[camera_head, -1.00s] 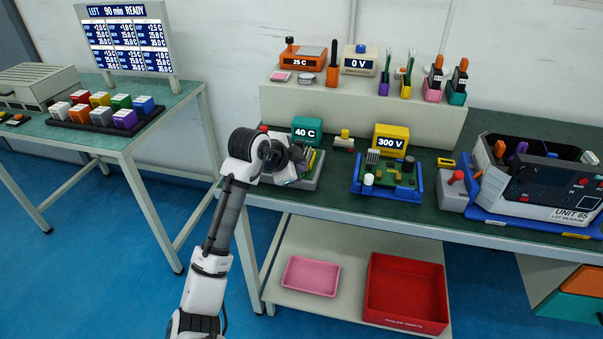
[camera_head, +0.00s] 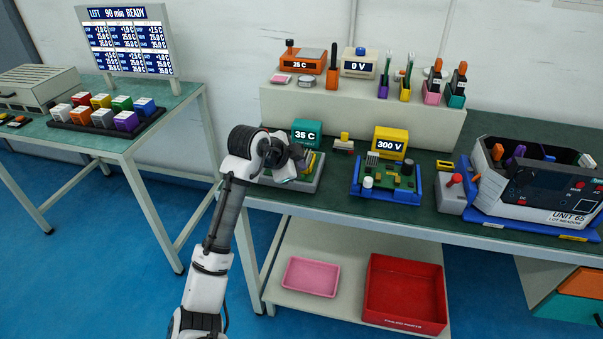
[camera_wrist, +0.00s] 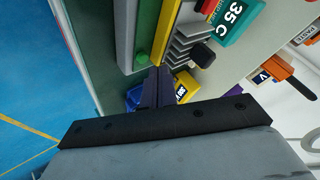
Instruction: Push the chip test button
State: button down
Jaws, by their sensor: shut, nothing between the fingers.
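My gripper (camera_wrist: 157,78) is shut and empty, its fingertips low over the left test fixture (camera_head: 313,182) on the bench. My arm hides much of the fixture in the head view.
A blue tray with a green board (camera_head: 390,185) and the yellow 300 V box (camera_head: 391,141) stand to the right. A raised shelf (camera_head: 360,120) with meters and probes is behind. Unit 65 (camera_head: 540,185) is far right. Open floor lies left of the bench.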

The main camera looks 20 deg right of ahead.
notch_tip(320, 180, up, 5)
jog(key=p, duration=0.3)
jog(key=shift+r, duration=0.2)
